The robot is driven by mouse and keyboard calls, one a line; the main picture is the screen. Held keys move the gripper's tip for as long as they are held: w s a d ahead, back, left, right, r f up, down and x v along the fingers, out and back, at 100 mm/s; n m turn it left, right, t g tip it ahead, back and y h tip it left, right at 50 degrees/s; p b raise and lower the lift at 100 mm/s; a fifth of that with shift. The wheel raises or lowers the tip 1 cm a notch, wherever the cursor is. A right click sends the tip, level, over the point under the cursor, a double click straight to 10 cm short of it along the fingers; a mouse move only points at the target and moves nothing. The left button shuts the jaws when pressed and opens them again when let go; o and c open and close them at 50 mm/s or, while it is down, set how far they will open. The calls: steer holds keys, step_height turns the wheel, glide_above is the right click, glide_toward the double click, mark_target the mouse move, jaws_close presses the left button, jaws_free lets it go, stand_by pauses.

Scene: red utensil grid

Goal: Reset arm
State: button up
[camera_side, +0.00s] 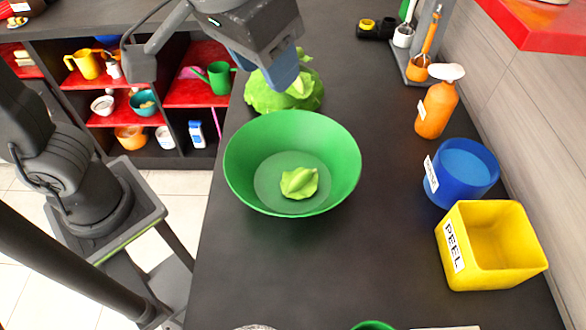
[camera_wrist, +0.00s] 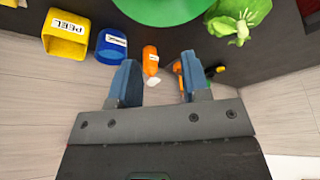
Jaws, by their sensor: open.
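My gripper (camera_wrist: 158,82) is open in the wrist view, with its two blue fingers apart and nothing between them. In the side view my gripper (camera_side: 275,75) is above the far part of the dark counter, over a green lettuce head (camera_side: 285,98) and partly hiding it. The lettuce also shows at the upper right of the wrist view (camera_wrist: 238,18). A green bowl (camera_side: 240,160) stands on the counter nearer the camera. A light green leaf piece (camera_side: 300,183) lies in the bowl. I cannot tell from these views how high the gripper is above the lettuce.
A yellow PEEL bin (camera_side: 510,250), a labelled blue container (camera_side: 465,172) and an orange spray bottle (camera_side: 436,105) stand along the right side. A utensil stand (camera_side: 420,65) is at the back right. Red shelves (camera_side: 195,90) hold dishes at the left. The counter before the bowl is mostly clear.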

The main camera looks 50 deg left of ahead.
steer(key=s+a+f, duration=0.2)
steer(key=a+f, duration=0.2)
steer(key=a, duration=0.4)
steer(key=s+a+f+t, duration=0.1)
steer(key=a+f, duration=0.3)
steer(key=a, duration=0.5)
steer(key=shift+s+a+t, duration=0.3)
steer(key=shift+s, duration=0.45)
